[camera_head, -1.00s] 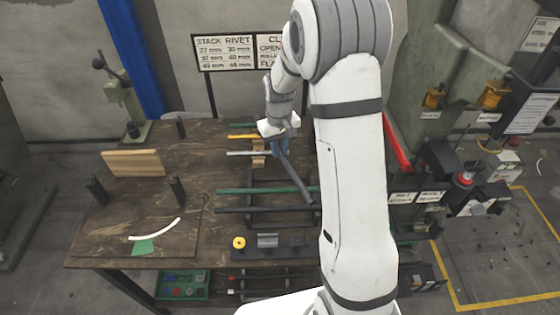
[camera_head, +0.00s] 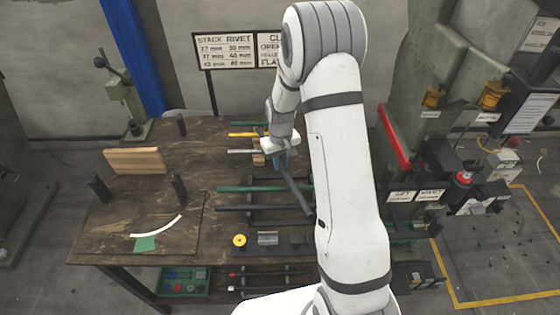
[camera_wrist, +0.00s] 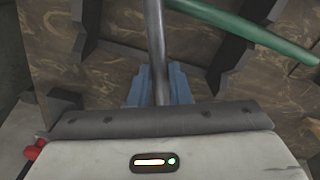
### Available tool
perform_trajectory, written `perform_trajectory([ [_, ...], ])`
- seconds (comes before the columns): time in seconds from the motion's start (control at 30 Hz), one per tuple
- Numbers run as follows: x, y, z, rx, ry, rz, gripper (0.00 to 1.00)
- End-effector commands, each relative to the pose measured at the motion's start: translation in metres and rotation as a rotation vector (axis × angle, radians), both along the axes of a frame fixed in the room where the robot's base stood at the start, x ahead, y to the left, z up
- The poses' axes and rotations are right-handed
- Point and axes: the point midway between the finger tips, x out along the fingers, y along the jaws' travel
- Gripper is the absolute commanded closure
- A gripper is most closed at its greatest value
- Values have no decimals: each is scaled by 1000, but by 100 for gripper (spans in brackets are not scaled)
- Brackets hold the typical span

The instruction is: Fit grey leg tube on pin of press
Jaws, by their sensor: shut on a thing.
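My gripper (camera_head: 280,162) is shut on a grey leg tube (camera_head: 296,192) above the table. The tube slants down and right in the head view, its lower end beside my arm. In the wrist view my blue fingers (camera_wrist: 158,88) close around the grey tube (camera_wrist: 154,35), which runs up out of the picture. The press (camera_head: 409,100) is a grey-green machine at the right, well apart from the tube. I cannot make out its pin; my arm covers part of the space before the press.
The wooden table (camera_head: 140,220) bears a green tube (camera_head: 250,189), dark rack bars, a wood block (camera_head: 134,161) and a yellow ring (camera_head: 239,241). A red bar (camera_head: 394,138) stands out from the press. A sign (camera_head: 226,51) is behind the table.

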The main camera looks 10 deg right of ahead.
Motion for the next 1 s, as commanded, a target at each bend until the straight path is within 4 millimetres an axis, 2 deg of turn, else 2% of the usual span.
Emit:
perform_trajectory([
  [0.17,0,0,-7,0,-1,-1,100],
  [0.2,0,0,-5,0,0,-1,81],
  [0.43,0,-1,-5,0,0,-1,62],
  [0.77,0,-1,0,0,0,-2,61],
  [0.93,2,-1,17,0,-6,-2,61],
  [1.0,2,-1,32,0,-8,-2,61],
])
